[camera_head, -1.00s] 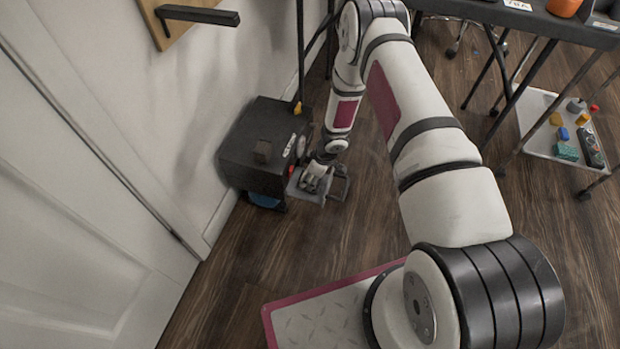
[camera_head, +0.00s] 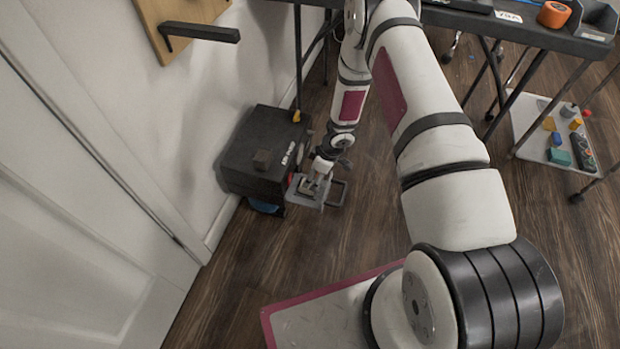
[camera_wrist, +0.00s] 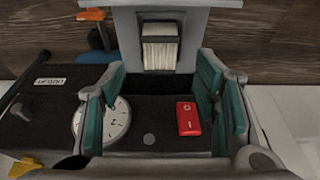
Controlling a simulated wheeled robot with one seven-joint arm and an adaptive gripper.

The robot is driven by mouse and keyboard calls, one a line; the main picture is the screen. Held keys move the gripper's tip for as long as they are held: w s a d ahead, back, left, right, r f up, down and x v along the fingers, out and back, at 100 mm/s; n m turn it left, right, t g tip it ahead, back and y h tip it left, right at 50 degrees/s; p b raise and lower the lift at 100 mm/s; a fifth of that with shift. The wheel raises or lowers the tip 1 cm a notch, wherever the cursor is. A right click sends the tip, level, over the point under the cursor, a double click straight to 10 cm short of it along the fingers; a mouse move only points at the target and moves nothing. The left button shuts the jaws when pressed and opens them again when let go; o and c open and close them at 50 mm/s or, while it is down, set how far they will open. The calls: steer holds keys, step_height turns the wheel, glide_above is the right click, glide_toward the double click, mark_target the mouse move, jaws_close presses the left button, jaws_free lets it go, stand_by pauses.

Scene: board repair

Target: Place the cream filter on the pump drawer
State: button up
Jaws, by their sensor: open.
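The cream filter (camera_wrist: 160,46) is a pale, ribbed block in the wrist view. It lies within the square recess of the grey pump drawer (camera_wrist: 205,18), with dark recess edges around it. The drawer also shows in the head view (camera_head: 301,197), sticking out from the front of the black pump box (camera_head: 262,150) near the floor. My gripper (camera_wrist: 163,92) is open, its teal-padded fingers wide apart with nothing between them. The filter lies beyond the fingertips, apart from them. In the head view my gripper (camera_head: 318,184) is over the drawer and partly hides it.
The pump front has a round gauge (camera_wrist: 108,122) and a red switch (camera_wrist: 188,118). The wall is close on the left. A dark table (camera_head: 530,30) and a low shelf with small coloured parts (camera_head: 532,135) stand right. Wood floor is clear in front.

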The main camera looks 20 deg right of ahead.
steer(key=w+d+r+m+t+h+p, duration=0.15)
steer(key=d+r, duration=0.25)
steer(key=r, duration=0.8)
steer(key=w+d+r+m+t+h, duration=0.1)
steer(key=w+d+r+h, duration=0.25)
steer(key=r, duration=0.75)
steer(key=s+d+r+m+h, duration=0.1)
steer(key=s+d+r+m, duration=0.15)
steer(key=r, duration=0.65)
steer(key=s+d+r+m+h, duration=0.1)
steer(key=s+r, duration=0.3)
steer(key=r, duration=0.4)
steer(key=s+a+r+m+g, duration=0.1)
steer(key=s+r+m, duration=0.1)
steer(key=s+r, duration=0.5)
steer(key=s+a+r+m+g, duration=0.15)
steer(key=s+r, duration=0.35)
steer(key=s, duration=0.5)
steer(key=s+a+r+g+y, duration=0.1)
steer(key=s+a, duration=0.4)
steer(key=s, duration=0.6)
steer(key=s+a+r+m+y, duration=0.1)
steer(key=s+a+y, duration=0.2)
steer(key=s, duration=0.8)
steer(key=shift+a+r+g, duration=0.15)
steer(key=shift+a+g, duration=0.25)
steer(key=shift+a, duration=0.8)
steer(key=shift+w+m, duration=0.1)
steer(key=shift+m, duration=0.15)
